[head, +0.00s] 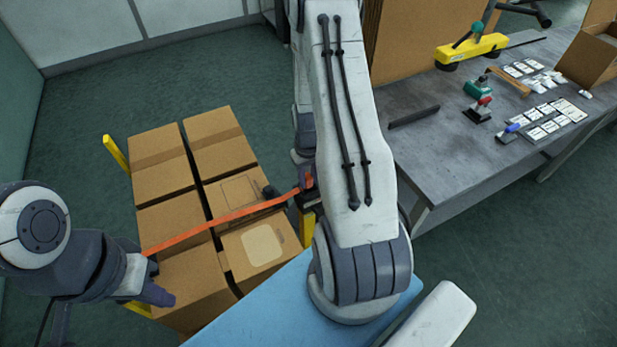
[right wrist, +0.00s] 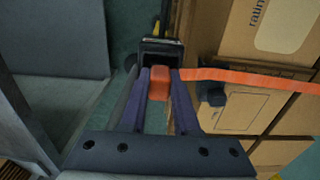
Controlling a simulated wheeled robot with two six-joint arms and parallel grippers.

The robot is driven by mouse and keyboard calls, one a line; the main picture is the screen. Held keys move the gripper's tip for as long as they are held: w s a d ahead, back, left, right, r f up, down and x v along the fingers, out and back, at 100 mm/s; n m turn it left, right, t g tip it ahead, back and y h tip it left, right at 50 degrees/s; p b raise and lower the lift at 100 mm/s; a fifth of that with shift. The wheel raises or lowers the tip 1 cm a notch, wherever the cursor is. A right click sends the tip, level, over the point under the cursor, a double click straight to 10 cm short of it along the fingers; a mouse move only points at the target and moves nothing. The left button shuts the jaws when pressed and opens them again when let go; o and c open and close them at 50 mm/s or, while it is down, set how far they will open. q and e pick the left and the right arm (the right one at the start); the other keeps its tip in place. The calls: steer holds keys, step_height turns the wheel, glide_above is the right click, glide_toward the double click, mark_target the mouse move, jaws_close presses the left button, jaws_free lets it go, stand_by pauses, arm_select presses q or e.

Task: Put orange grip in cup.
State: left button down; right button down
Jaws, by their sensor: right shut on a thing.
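The orange grip (right wrist: 159,84) is a small orange block between the two fingers of my right gripper (right wrist: 160,76), which is shut on it. In the head view my right gripper (head: 306,182) is partly hidden behind my arm. An orange strap (head: 225,218) runs from there across the boxes towards my left gripper (head: 152,290). Whether the left fingers are open is unclear. A dark block-like holder (right wrist: 160,50) lies just beyond my right fingertips, perhaps the cup; its opening cannot be made out. Contact between it and the grip cannot be told.
Several cardboard boxes (head: 160,178) stand in two columns under the strap, with yellow posts (head: 116,153) beside them. A small black part (right wrist: 212,95) is at the strap in the wrist view. A grey workbench (head: 450,150) with tools is at right. Floor at left is clear.

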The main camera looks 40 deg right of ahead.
mark_target(308, 177)
steer(key=c, duration=0.6)
jaws_free()
steer(key=shift+f, duration=0.1)
steer(key=shift+c, duration=0.2)
step_height(308, 177, up, 12)
steer(key=a+r+n, duration=0.2)
steer(key=a+r, duration=0.2)
steer(key=a, duration=0.6)
steer(key=s+a+r+n, duration=0.2)
steer(key=a+r+n, duration=0.15)
steer(key=a, duration=0.65)
steer(key=s+a+r+n, duration=0.1)
steer(key=s+a+n, duration=0.1)
steer(key=s+a, duration=0.3)
steer(key=s+a+r+n+y, duration=0.1)
steer(key=s+a+r+n, duration=0.1)
steer(key=s+a, duration=0.3)
steer(key=shift+s+a+r+b, duration=0.3)
steer(key=shift+s+a+b, duration=0.15)
steer(key=shift+s, duration=1.75)
